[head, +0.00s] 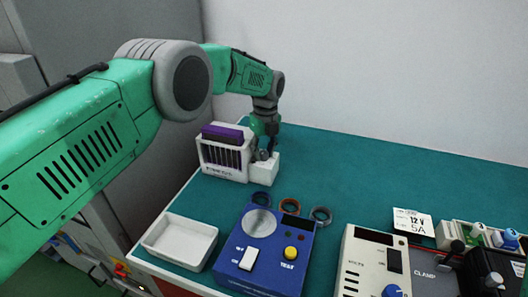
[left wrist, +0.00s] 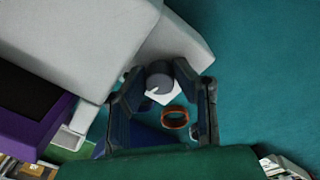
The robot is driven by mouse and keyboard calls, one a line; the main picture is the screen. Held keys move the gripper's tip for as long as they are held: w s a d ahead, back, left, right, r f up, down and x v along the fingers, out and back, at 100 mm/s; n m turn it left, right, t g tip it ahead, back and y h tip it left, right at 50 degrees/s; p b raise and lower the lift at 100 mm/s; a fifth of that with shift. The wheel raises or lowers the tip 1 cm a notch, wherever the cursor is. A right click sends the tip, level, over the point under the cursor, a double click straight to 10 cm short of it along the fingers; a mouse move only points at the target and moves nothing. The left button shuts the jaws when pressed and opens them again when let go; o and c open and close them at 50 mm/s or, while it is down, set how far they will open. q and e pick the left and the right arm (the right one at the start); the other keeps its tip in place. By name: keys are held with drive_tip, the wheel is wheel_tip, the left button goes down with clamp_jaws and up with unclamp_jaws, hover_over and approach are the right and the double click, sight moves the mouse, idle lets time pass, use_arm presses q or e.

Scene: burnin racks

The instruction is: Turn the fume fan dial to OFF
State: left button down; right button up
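The fume fan (head: 222,172) is a white box with a slatted front and a purple top, standing at the table's back left. A small white block juts from its right side. In the left wrist view the fan's dial (left wrist: 160,78) is a dark grey round knob with a white pointer mark toward the lower left. My left gripper (head: 265,153) is over the block. In the left wrist view its fingers (left wrist: 158,72) are apart, one on each side of the dial, with a gap seeming to show. Dial lettering is not readable. My right gripper is out of view.
Three rings (head: 290,206) lie in front of the fan. A white tray (head: 152,236), a blue tester (head: 235,270) and a cream voltage unit (head: 350,270) stand along the near side. A 12 V 5A card (head: 413,223) is at right. The table's back middle is clear.

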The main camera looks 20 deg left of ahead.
use_arm(q)
drive_tip(key=shift+n, duration=0.3)
drive_tip(key=n+b, duration=0.1)
drive_tip(key=n, duration=0.6)
drive_tip(key=shift+r, duration=0.1)
drive_tip(key=n, duration=0.4)
drive_tip(key=shift+r+h, duration=0.1)
drive_tip(key=shift+h, duration=0.2)
drive_tip(key=shift+n, duration=1.7)
drive_tip(key=shift+w+r, duration=0.1)
